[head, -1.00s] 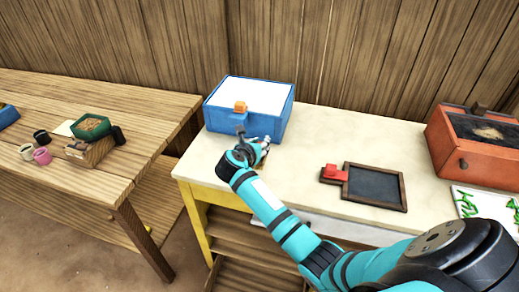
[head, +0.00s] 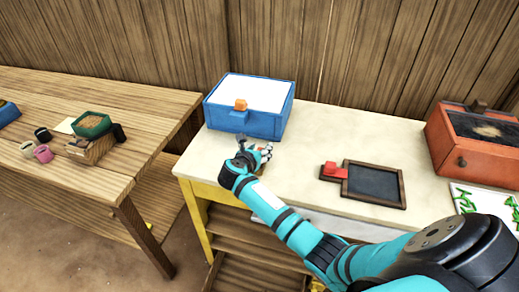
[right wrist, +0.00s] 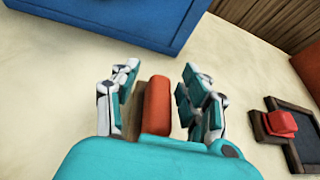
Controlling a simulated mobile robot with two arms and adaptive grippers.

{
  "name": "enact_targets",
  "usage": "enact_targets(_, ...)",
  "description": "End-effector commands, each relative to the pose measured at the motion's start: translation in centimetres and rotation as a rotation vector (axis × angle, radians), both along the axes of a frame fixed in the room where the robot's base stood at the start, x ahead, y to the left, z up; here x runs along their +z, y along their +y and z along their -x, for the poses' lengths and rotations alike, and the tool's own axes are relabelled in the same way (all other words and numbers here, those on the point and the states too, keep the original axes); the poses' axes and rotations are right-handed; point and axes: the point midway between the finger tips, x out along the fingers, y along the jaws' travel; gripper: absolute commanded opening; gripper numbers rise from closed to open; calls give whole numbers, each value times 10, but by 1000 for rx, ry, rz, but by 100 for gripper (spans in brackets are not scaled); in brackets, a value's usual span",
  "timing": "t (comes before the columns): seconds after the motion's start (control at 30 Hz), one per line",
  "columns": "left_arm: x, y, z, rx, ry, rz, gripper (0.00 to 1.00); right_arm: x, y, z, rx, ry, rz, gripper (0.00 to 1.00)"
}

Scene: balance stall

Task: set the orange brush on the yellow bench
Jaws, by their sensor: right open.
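The orange brush (right wrist: 157,105), an orange-red block with a brown strip along its left side, is between the fingers of my right gripper (right wrist: 158,78) in the right wrist view. The fingers are open, with a gap clearly showing on the brush's right. My right gripper (head: 254,144) is low over the pale top of the yellow bench (head: 310,145), just in front of the blue box. In the head view the gripper hides the brush. The brush appears to be at the bench top; its underside is hidden. My left gripper is not in view.
The blue box (head: 262,122) with an orange knob (head: 240,105) stands behind the gripper. A dark framed slate (head: 374,184) with a red block (head: 336,170) lies to the right. A red box (head: 475,155) is farther right. A wooden table (head: 90,180) stands left.

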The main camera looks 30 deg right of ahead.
Motion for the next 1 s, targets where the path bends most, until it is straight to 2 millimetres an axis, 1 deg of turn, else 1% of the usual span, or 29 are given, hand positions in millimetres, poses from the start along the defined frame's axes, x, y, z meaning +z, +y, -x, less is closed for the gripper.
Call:
enact_targets(0.17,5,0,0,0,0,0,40,6,-1,0,-1,-1,2,45)
enact_targets(0.27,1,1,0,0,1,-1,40,6,10,6,2,-3,-4,45)
enact_targets(0.6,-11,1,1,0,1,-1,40,35,63,45,1,-3,-5,45)
enact_targets(0.7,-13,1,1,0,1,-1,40,41,75,54,1,-1,-3,45)
enact_targets(0.87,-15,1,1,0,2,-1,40,50,86,63,-1,-1,-2,45)
enact_targets(1.0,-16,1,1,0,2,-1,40,52,89,65,-1,0,0,45)
